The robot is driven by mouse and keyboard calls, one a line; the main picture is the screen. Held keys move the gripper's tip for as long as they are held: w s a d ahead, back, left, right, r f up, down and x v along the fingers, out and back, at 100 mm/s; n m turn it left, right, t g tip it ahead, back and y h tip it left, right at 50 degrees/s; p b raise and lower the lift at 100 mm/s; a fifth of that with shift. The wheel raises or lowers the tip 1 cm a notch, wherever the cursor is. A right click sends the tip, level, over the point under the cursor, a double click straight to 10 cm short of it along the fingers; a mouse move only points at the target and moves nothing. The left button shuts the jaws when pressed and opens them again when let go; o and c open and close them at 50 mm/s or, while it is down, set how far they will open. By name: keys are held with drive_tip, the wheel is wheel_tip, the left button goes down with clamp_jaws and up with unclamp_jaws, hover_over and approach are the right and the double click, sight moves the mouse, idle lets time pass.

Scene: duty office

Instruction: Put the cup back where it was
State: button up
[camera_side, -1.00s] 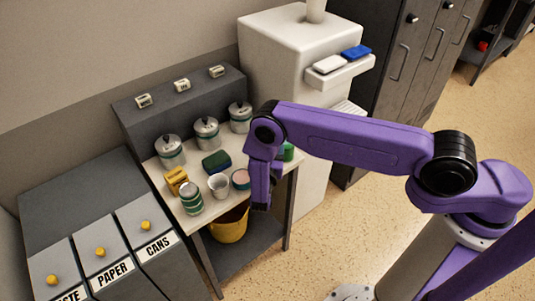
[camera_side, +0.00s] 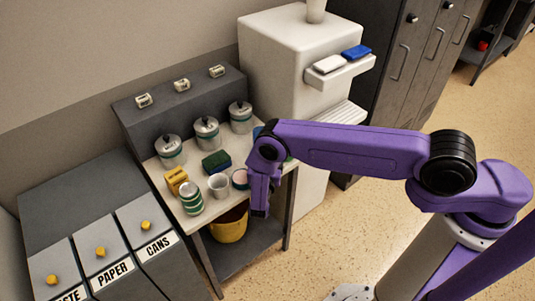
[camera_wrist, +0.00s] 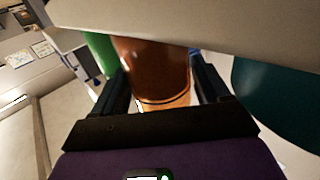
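In the side view my gripper (camera_side: 260,208) points down at the right front edge of the table. In the wrist view my gripper (camera_wrist: 163,90) has its two fingers apart, on either side of a brown-orange cup-like cylinder (camera_wrist: 155,70). A narrow gap shows at its right side; contact on the left is unclear. The wrist view seems upside down, with the cylinder standing against the pale tabletop (camera_wrist: 230,25). My arm hides this cylinder in the side view. A white cup (camera_side: 218,186) stands on the table, left of my gripper.
A green cylinder (camera_wrist: 100,52) and a teal one (camera_wrist: 270,100) flank the fingers. The table also holds a pink-topped container (camera_side: 240,178), green-white can (camera_side: 190,198), yellow box (camera_side: 176,180), sponge (camera_side: 216,162) and lidded canisters (camera_side: 207,133). A yellow bucket (camera_side: 229,228) is below.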

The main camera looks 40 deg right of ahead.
drive_tip(key=shift+r, duration=0.2)
drive_tip(key=v, duration=1.2)
